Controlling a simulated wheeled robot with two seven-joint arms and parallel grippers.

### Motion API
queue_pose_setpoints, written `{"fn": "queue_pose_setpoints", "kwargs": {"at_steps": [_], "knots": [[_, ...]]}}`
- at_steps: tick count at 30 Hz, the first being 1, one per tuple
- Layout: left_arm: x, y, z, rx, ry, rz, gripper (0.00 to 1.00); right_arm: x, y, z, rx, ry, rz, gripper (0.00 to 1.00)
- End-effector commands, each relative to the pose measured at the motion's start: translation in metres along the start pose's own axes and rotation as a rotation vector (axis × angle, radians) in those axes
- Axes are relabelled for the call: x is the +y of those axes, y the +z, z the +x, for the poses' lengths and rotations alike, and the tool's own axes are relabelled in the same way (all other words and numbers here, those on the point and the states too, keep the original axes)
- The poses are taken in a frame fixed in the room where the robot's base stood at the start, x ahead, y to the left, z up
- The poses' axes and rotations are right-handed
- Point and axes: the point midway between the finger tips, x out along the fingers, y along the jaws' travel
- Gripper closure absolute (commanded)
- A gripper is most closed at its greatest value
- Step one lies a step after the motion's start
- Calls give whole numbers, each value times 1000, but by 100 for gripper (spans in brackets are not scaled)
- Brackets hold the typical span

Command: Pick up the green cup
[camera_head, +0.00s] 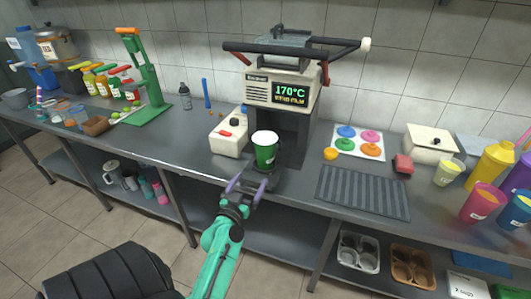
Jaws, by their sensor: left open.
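The green cup (265,152) has a white rim and stands upright on the counter, in the front opening of the sealing machine (285,95). My left gripper (247,184) is open, with purple fingers. It is just in front of and slightly below the cup in the picture, and nothing shows between its fingers. I cannot tell whether a fingertip touches the cup. My right gripper is not in view.
A white box (228,136) stands left of the cup. A grey ribbed mat (362,193) lies to the right. Colored lids (357,142) lie behind it. Several cups (482,202) crowd the right end. The counter's front edge (190,171) runs beside my arm.

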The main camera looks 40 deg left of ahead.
Motion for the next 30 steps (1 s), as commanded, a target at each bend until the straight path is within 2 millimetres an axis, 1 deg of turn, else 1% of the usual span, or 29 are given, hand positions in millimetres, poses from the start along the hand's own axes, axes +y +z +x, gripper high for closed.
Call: {"fn": "queue_pose_setpoints", "kwargs": {"at_steps": [1, 3, 6, 9, 11, 13, 18, 21, 26, 27, 29, 30], "knots": [[1, -3, 14, 5, 0, -3, 0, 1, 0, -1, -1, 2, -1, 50], [1, -3, 33, 5, 1, -5, 0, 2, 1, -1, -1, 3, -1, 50], [1, -2, 57, 4, 2, -4, 0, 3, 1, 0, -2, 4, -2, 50], [1, -1, 72, 1, 3, -2, 0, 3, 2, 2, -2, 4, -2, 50], [1, 0, 78, 0, 3, 0, 0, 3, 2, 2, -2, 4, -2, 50], [1, -1, 88, 1, 3, -3, 0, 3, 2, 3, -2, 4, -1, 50], [0, -1, 119, 0, 4, -2, 0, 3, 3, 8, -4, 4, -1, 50], [0, -1, 128, -1, 4, -1, 0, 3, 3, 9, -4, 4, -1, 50], [0, -2, 128, -2, 4, 0, 0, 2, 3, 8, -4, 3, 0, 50], [0, -2, 128, -2, 5, 0, 8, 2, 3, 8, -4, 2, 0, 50], [0, -2, 128, -2, 5, 0, 31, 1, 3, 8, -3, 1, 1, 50], [0, -2, 128, -2, 5, 0, 46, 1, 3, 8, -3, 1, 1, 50]]}}
